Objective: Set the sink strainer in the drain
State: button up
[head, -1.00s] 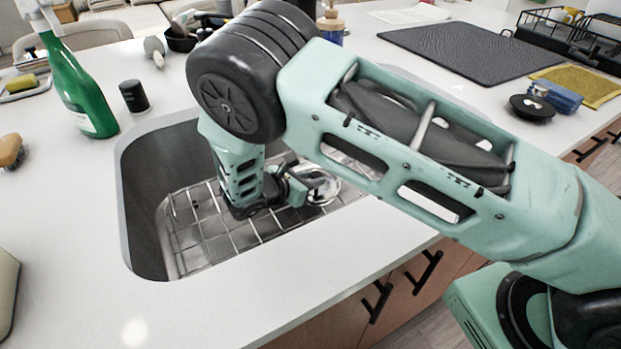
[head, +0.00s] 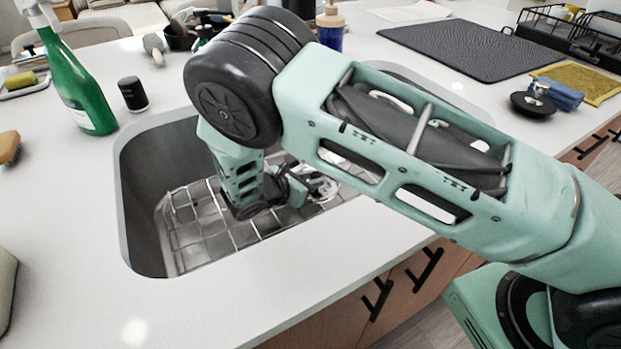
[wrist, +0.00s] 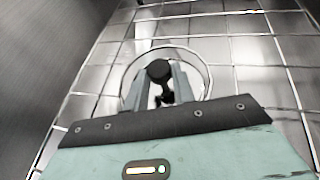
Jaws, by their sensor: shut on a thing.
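The sink strainer's dark knob (wrist: 158,69) is between the two fingertips of my gripper (wrist: 160,76) in the wrist view. My gripper is shut on the strainer. A round metal rim (wrist: 203,62) surrounds the knob and fingertips; I cannot tell whether it belongs to the strainer or the drain. In the head view my gripper (head: 297,186) is down inside the sink (head: 152,170), at the right part of the wire rack. Shiny metal (head: 325,187) shows just beyond it. The strainer's underside and its seat in the drain are hidden.
A wire rack (head: 205,228) covers the sink floor. The sink walls stand close around my arm. A green spray bottle (head: 80,85) and a black jar (head: 133,95) stand left behind the sink. The front counter strip is clear.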

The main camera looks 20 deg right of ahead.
jog(key=o, duration=1.1)
jog(key=shift+c, duration=0.2)
jog(key=b+v, duration=0.1)
jog(key=v, duration=1.6)
jog(key=shift+s+a, duration=0.15)
